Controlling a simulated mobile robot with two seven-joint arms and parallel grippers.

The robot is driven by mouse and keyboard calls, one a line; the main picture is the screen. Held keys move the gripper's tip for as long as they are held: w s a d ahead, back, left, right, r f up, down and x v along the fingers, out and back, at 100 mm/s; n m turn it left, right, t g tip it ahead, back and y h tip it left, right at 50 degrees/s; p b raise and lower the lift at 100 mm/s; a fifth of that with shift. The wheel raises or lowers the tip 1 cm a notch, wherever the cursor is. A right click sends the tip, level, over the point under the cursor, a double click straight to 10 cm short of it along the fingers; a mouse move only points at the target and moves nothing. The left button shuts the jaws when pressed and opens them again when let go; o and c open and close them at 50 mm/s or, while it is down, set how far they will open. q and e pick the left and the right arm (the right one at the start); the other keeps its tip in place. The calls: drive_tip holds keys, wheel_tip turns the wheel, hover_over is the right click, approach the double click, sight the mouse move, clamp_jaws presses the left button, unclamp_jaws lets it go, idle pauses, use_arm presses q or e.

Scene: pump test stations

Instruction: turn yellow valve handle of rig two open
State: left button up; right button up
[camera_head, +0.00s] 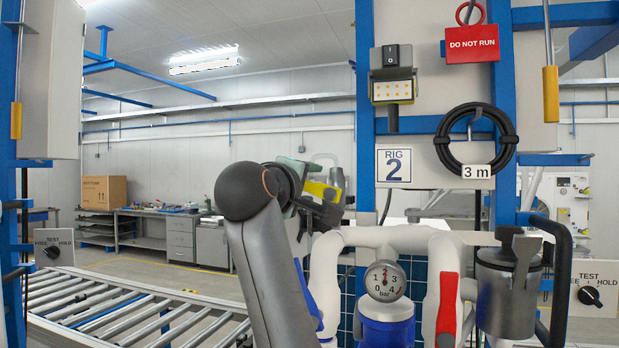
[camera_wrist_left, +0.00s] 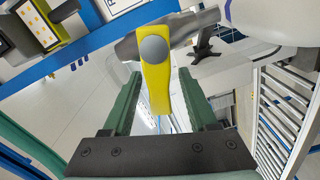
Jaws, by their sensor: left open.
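The yellow valve handle (camera_head: 329,191) of rig two shows at the upper left end of the white pipe, partly hidden by my left gripper (camera_head: 299,186). In the left wrist view the yellow handle (camera_wrist_left: 154,85) hangs from a round grey hub on a grey valve body (camera_wrist_left: 198,24). My left gripper (camera_wrist_left: 160,88) is open, with one green finger on each side of the handle. A gap shows on both sides, wider on the right. The handle's lower end lies between the fingers. The right gripper is not in view.
The RIG 2 sign (camera_head: 397,168) is on the blue-framed panel above the pipe. A pressure gauge (camera_head: 385,281), a red handle (camera_head: 447,308) and a grey canister (camera_head: 508,290) stand to the right. A roller conveyor (camera_head: 130,312) is at lower left.

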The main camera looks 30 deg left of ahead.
use_arm(q)
drive_tip(key=shift+w+a, duration=0.1)
drive_tip(key=shift+w, duration=0.15)
clamp_jaws()
idle(0.3)
